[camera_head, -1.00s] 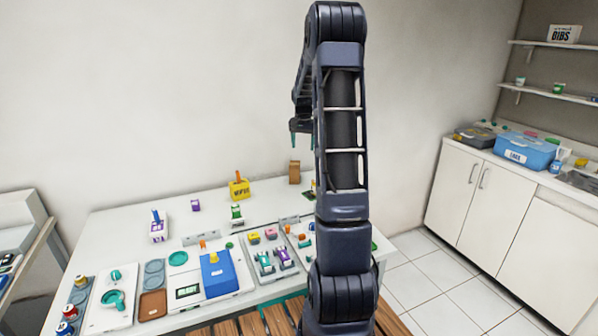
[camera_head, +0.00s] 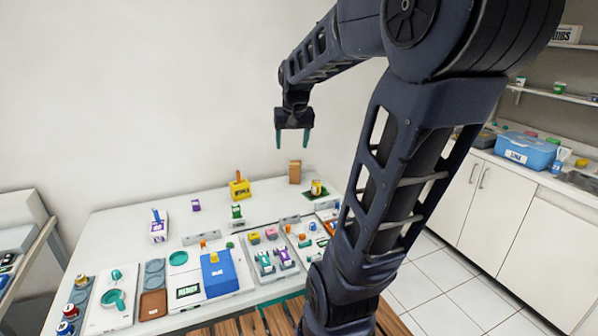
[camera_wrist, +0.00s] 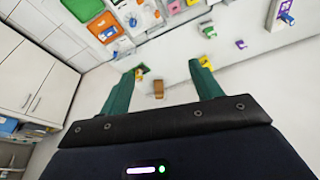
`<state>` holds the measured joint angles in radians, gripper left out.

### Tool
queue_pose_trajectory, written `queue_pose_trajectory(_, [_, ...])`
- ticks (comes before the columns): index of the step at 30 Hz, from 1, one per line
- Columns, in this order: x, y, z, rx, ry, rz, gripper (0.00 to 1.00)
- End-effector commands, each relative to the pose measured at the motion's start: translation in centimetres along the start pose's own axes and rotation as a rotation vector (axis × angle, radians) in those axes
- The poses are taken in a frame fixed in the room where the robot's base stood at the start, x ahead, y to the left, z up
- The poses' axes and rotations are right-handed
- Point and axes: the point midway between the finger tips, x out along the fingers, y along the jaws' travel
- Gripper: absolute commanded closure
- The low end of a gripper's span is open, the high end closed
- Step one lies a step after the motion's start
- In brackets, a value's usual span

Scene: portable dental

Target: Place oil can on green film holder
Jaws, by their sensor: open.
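My gripper (camera_head: 292,146) is open and empty, high above the back of the white table, with its green fingers pointing down. Its fingers also show in the wrist view (camera_wrist: 163,68). A small green-and-white block (camera_head: 237,212), possibly the green film holder, stands mid-table; it shows in the wrist view (camera_wrist: 209,31). A small yellow item (camera_head: 316,187), possibly the oil can, stands on a dark green pad (camera_head: 324,196) at the back right. In the wrist view, the yellow item (camera_wrist: 139,74) is close to the left finger in the picture. Neither identity is certain.
A yellow box (camera_head: 240,189) and a brown block (camera_head: 295,172) stand at the back. A purple block (camera_head: 196,205) and a purple-and-white holder (camera_head: 158,232) are further left. Trays and a blue box (camera_head: 219,274) fill the front. The back left tabletop is mostly clear.

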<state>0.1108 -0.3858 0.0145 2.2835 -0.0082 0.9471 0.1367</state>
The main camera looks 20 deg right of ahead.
Motion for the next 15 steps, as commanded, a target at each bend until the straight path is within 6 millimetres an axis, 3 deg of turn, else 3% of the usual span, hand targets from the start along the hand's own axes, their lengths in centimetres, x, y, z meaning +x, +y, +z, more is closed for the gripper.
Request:
queue_pose_trajectory(9, [-1.8, -0.6, 9.3, -0.135, 0.064, -0.031, 0.36])
queue_pose_trajectory(15, [-1.7, -0.5, 13.5, -0.198, 0.092, -0.045, 0.36])
